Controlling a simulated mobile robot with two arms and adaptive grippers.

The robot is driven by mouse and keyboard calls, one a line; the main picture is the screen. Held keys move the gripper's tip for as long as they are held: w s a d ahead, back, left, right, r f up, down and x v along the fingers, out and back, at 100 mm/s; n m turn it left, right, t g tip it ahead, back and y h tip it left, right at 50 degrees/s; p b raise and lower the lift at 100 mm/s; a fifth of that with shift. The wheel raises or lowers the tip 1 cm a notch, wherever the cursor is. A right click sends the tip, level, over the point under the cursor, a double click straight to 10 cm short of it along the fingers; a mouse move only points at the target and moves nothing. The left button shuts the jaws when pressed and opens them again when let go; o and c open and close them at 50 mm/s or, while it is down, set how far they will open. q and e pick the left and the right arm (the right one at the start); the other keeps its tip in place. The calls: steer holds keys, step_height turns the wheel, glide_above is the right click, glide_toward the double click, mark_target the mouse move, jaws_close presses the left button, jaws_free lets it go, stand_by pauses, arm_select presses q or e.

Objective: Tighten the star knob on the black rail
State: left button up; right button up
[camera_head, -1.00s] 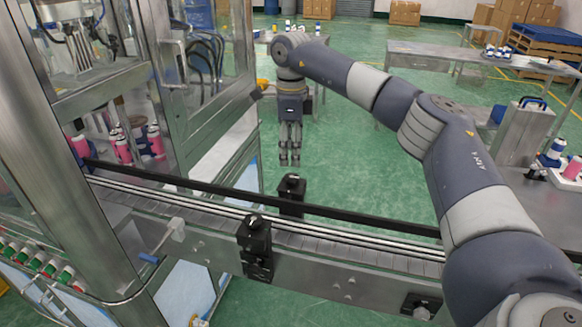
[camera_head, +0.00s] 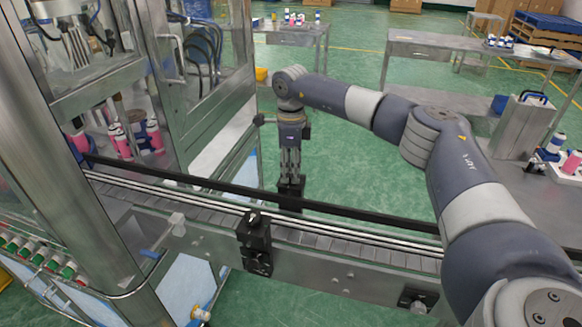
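The black rail (camera_head: 220,186) runs along the far side of the conveyor. A black clamp block (camera_head: 291,197) stands on it near the middle. My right gripper (camera_head: 290,176) points straight down with its fingertips at the top of this block. The block's star knob is hidden at the fingertips. The fingers are close together, and I cannot tell whether they grip the knob. A second black block (camera_head: 254,243) with a dark knob on top stands at the conveyor's near side, apart from the gripper. My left gripper is not in view.
The conveyor (camera_head: 350,247) runs across the front, clear of cans near the blocks. A metal and glass machine frame (camera_head: 160,90) with pink cans (camera_head: 121,142) stands at left. A side table with cans (camera_head: 558,142) is at right. The floor (camera_head: 350,165) behind the rail is free.

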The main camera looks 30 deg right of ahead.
steer(key=shift+r+m, duration=0.1)
steer(key=shift+m, duration=0.2)
steer(key=m, duration=0.3)
steer(key=shift+w+m, duration=0.1)
steer(key=shift+m, duration=0.3)
steer(key=m, duration=0.4)
steer(key=shift+r+m, duration=0.1)
steer(key=shift+m, duration=0.2)
steer(key=m, duration=0.4)
steer(key=shift+r+m, duration=0.1)
steer(key=shift+m, duration=2.4)
steer(key=o, duration=1.1)
